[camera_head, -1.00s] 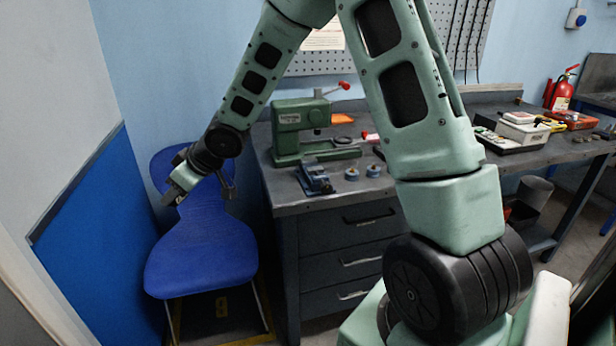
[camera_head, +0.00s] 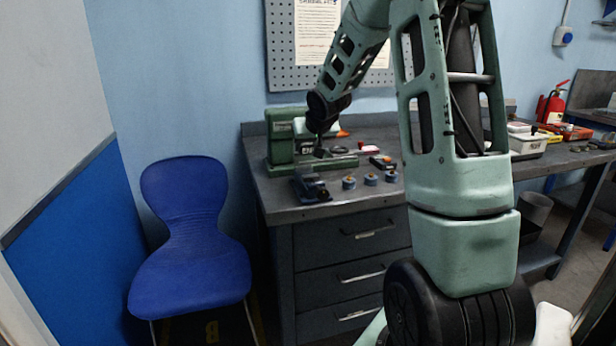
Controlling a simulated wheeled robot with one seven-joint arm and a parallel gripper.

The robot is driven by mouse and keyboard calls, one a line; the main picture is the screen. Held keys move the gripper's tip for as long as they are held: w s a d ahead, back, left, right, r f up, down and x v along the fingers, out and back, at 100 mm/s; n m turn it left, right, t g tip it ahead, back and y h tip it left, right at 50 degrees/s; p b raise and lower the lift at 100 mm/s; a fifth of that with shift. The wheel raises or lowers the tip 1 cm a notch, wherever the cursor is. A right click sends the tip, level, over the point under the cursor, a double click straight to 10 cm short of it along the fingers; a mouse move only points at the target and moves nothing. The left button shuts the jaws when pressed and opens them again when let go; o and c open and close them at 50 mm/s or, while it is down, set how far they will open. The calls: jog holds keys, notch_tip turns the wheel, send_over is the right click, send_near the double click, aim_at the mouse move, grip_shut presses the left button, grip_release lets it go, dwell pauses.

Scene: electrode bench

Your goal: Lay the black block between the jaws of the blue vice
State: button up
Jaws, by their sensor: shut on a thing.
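The blue vice (camera_head: 311,187) sits on the bench top near its front left corner. Its jaws are small in this view, and I cannot make out the gap between them. My gripper (camera_head: 319,150) is above the bench, in front of the green machine, and appears above and slightly right of the vice in the picture. It points down and is shut on a small dark thing, which I take to be the black block. The block is hard to tell from the dark fingers. I see no contact between it and the vice.
The green machine (camera_head: 282,143) stands behind the vice. Several small round blue-grey pieces (camera_head: 349,182) stand to the vice's right, with a dark item (camera_head: 383,162) behind them. A blue chair (camera_head: 190,235) stands left of the bench (camera_head: 300,213).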

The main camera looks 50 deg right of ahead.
aim_at(306, 172)
notch_tip(306, 172, down, 7)
jog(key=shift+b, duration=1.15)
jog(key=shift+f, duration=0.15)
jog(key=o, duration=1.2)
